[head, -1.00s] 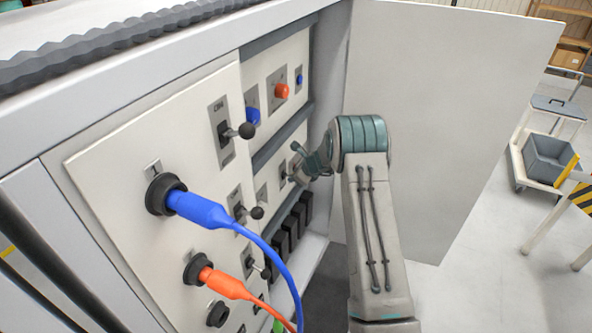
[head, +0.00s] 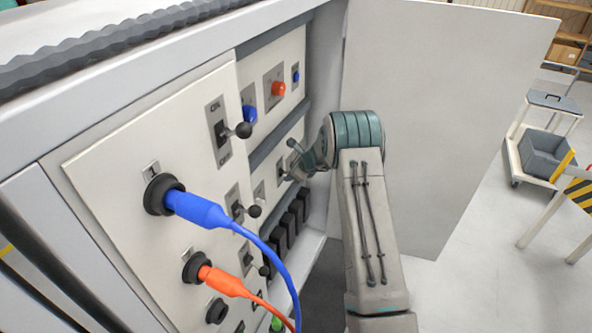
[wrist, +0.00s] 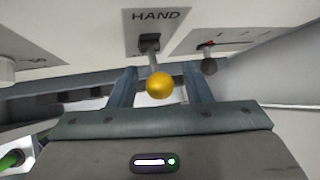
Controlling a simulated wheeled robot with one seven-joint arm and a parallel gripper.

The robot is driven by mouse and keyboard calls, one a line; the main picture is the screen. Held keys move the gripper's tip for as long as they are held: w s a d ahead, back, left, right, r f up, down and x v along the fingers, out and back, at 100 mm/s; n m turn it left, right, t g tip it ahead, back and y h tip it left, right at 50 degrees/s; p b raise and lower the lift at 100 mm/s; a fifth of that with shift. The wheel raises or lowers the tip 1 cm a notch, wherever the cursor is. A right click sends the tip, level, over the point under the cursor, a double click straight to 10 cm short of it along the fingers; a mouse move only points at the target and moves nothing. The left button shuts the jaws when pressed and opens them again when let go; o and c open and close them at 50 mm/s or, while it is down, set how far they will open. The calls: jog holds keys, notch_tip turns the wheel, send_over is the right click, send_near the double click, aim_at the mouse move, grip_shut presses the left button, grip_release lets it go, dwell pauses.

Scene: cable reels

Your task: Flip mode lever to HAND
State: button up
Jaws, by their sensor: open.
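The mode lever has a yellow ball knob (wrist: 160,86) on a short stem. It comes out of a dark slot in a grey plate (wrist: 129,22) marked HAND in the wrist view. My gripper (wrist: 160,92) is open, with one finger on each side of the knob and gaps showing on both sides. In the head view my gripper (head: 290,162) is at the lower recessed panel, right of the large front panel. The yellow knob cannot be made out there.
A lever with a dark knob (wrist: 209,66) stands close right of the gripper. Black-knobbed levers (head: 243,130), a blue plug (head: 200,208) and an orange plug (head: 225,283) with hanging cables jut out at left. An open cabinet door (head: 430,120) stands right of my arm.

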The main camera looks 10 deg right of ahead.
jog(key=b+v, duration=0.1)
jog(key=v, duration=1.2)
jog(key=shift+s+d+r+b, duration=0.15)
jog(key=shift+s+r+b, duration=0.15)
jog(key=shift+b, duration=0.1)
jog(key=s+a+r+n+g, duration=0.1)
jog(key=s+a+r+n, duration=0.2)
jog(key=s+r+n, duration=0.4)
jog(key=s+a+r+n+g, duration=0.1)
jog(key=s+a+r+n, duration=0.35)
jog(key=s, duration=0.55)
jog(key=s+d+n+g+h, duration=0.1)
jog(key=s+n+h, duration=0.1)
jog(key=s+n, duration=0.5)
jog(key=s+d+r+n+g+h, duration=0.1)
jog(key=s+n, duration=0.5)
jog(key=s, duration=1)
jog(key=shift+d+r+n+h, duration=0.35)
jog(key=shift+d+h, duration=0.05)
jog(key=shift+h, duration=0.2)
